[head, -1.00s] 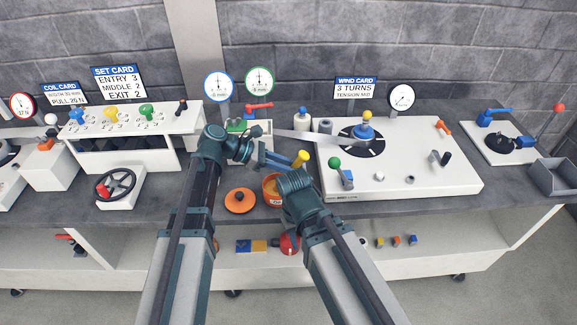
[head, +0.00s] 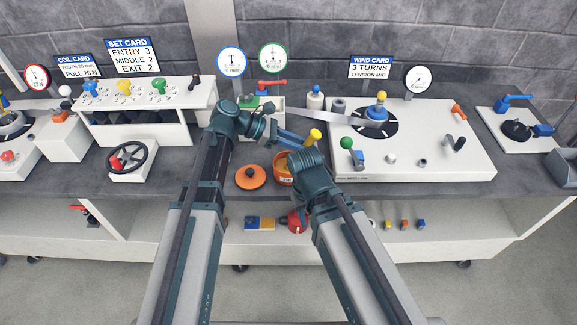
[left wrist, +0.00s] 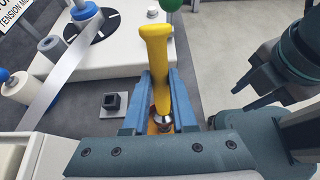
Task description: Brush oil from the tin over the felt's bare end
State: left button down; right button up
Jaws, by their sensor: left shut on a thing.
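A brush with a yellow handle (head: 314,135) is in my left gripper (head: 291,136). In the left wrist view its yellow handle (left wrist: 155,55) stands between the two blue fingers (left wrist: 160,100), which are shut on it; a metal collar shows below, and the bristle tip is mostly hidden. The orange oil tin (head: 284,178) sits on the bench just below the brush, partly covered by my right arm. Its orange lid (head: 251,177) lies beside it on the left. My right gripper (head: 305,162) is close to the tin; its fingers are hidden. I cannot make out the felt clearly.
A white winding machine (head: 440,160) stands to the right, with a metal strip (head: 335,117) running to it. A green block with a red lever (head: 271,84) is behind my left gripper. A black handwheel (head: 127,157) is to the left. Both forearms cover the bench front.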

aim_at(312, 131)
dwell(0.3)
pick_arm(q)
notch_tip(312, 131, up, 7)
jog(key=p, duration=0.6)
jog(key=shift+f+p, duration=0.1)
jog(key=shift+p, duration=0.3)
pick_arm(e)
notch_tip(312, 131, up, 7)
jog(key=shift+f, duration=0.1)
